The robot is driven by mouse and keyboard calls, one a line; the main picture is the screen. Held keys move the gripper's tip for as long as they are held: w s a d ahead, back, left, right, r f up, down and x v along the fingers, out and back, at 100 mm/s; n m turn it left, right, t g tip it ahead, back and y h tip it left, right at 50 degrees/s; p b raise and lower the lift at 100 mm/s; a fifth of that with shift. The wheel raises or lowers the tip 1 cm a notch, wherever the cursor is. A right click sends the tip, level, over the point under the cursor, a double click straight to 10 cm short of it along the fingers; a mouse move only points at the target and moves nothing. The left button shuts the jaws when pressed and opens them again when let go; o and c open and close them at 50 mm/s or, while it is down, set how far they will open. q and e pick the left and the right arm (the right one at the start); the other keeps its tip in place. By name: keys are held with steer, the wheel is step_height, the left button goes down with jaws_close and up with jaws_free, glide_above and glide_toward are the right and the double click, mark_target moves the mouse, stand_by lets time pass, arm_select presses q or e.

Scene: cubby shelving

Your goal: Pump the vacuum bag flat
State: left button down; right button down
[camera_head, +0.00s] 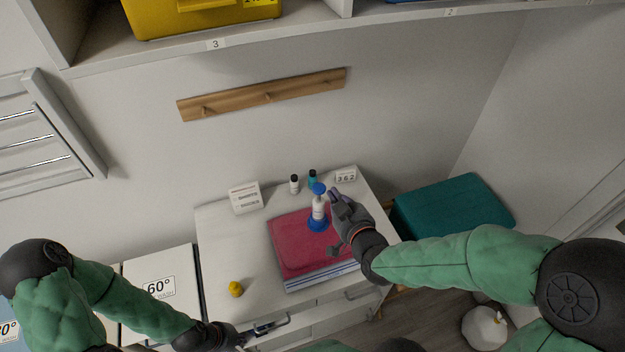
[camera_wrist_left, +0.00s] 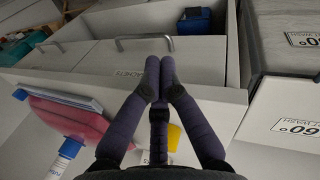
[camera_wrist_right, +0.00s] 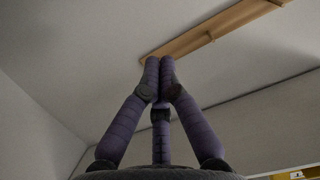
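The vacuum bag (camera_head: 290,245) is a puffed red bag on a white cabinet top, with a folded white and blue stack showing under its front edge. A white and blue pump (camera_head: 318,208) stands upright on it. The bag (camera_wrist_left: 75,120) and pump (camera_wrist_left: 66,152) also show at the left of the left wrist view. My right gripper (camera_head: 337,200) is just right of the pump; I cannot tell whether they touch. Its fingertips (camera_wrist_right: 160,62) meet with nothing between. My left gripper (camera_head: 268,327) is low by the cabinet front, fingertips (camera_wrist_left: 159,65) together and empty, near a drawer handle (camera_wrist_left: 145,38).
A yellow object (camera_head: 236,289), small bottles (camera_head: 295,184), a white box (camera_head: 244,198) and a number block (camera_head: 345,176) stand on the cabinet. A teal box (camera_head: 455,208) is to the right. A peg rail (camera_head: 262,95) and shelf (camera_head: 300,32) are above.

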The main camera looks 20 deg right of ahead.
glide_above(321, 192)
steer(key=f, duration=0.3)
steer(key=shift+w, duration=0.3)
step_height(321, 192, down, 3)
steer(key=shift+s+r, duration=0.15)
steer(key=shift+r, duration=0.05)
steer(key=shift+f, duration=0.6)
steer(key=shift+f, duration=0.1)
